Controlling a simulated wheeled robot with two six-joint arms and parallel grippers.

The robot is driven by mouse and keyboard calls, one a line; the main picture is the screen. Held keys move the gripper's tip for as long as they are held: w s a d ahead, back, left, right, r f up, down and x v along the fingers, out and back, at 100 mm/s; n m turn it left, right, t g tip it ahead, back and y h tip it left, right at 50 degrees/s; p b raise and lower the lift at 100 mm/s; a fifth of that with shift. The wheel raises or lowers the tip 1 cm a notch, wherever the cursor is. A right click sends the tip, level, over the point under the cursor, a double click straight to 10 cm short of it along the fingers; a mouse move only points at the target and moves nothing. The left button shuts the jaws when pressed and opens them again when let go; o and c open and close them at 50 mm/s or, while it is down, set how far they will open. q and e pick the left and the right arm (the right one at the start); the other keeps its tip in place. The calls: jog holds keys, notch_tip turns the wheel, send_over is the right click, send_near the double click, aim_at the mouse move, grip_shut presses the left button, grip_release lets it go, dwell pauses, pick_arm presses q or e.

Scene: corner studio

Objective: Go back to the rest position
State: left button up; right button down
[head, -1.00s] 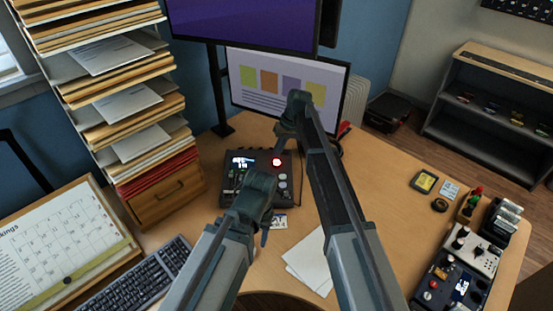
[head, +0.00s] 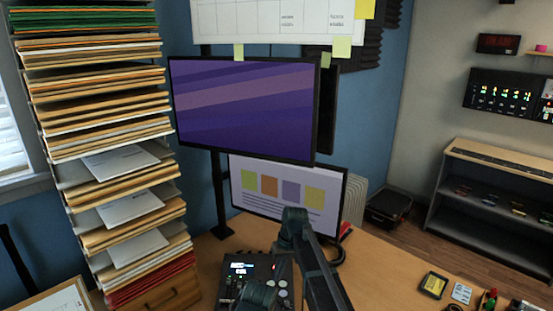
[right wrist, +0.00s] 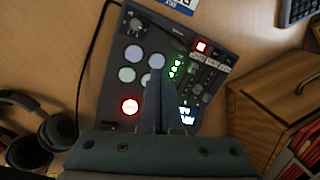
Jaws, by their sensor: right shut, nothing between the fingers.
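My right gripper (right wrist: 155,75) is shut with nothing between its fingers. In the right wrist view its fingers point over a dark control box (right wrist: 112,95) with lit buttons and hide part of its middle. I cannot tell how high above it they are. In the head view my right arm reaches up to a bend, and the right gripper (head: 279,266) is small and partly hidden below it, over the control box (head: 237,283). A bent part of my left arm shows at the bottom edge; the left gripper is out of view.
A purple monitor (head: 245,108) and a lower monitor (head: 262,212) stand behind my arms. A tall paper rack (head: 110,160) stands at left. Headphones (right wrist: 30,130) lie beside the control box, a wooden drawer box (right wrist: 262,110) on its other side. The right desktop (head: 378,275) has free room.

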jog(key=s+d+h, duration=0.2)
jog(key=s, duration=1.1)
jog(key=s+d+t+h, duration=0.1)
jog(key=s+d+h, duration=0.1)
jog(key=s, duration=1.1)
jog(key=shift+s+d+f, duration=0.2)
jog(key=shift+s+d, duration=0.2)
jog(key=shift+d, duration=0.45)
